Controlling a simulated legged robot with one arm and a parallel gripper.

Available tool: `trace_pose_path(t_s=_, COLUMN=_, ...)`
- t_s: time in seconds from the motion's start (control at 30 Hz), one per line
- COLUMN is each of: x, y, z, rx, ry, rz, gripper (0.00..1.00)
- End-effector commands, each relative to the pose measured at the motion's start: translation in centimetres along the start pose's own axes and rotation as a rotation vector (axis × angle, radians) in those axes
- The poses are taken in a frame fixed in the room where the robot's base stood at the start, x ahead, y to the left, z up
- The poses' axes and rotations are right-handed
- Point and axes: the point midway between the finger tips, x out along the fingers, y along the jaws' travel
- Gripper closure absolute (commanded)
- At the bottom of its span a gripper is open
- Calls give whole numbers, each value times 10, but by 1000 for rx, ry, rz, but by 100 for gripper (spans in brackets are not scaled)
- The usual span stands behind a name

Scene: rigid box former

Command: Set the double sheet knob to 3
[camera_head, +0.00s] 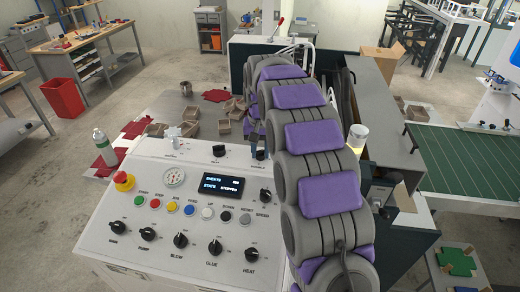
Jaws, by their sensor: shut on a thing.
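The control panel (165,190) of the machine has several black knobs and a small lit display (221,188) reading "SHEETS" and "STATE STOPPED". My gripper (257,146) is small in view at the panel's upper right, beyond my grey and purple arm. It points down and is shut on a small black knob (258,156), which appears to be the double sheet knob. The knob's label and pointer are too small to read, so I cannot tell its setting. Another black knob (219,150) stands to its left.
A red emergency button (124,180), a gauge (174,178), a row of coloured buttons and a lower row of knobs fill the panel. Brown boxes (190,114) and a bottle (103,147) stand behind it. A green conveyor (460,165) is at right.

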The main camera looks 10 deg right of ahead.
Motion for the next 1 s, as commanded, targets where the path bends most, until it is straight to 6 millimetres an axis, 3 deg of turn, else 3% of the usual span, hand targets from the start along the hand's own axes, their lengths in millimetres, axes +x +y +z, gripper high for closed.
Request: trace_pose_path(t_s=1.0, x=-1, y=-1, z=-1, rx=963, ry=0, rz=-2, gripper=100)
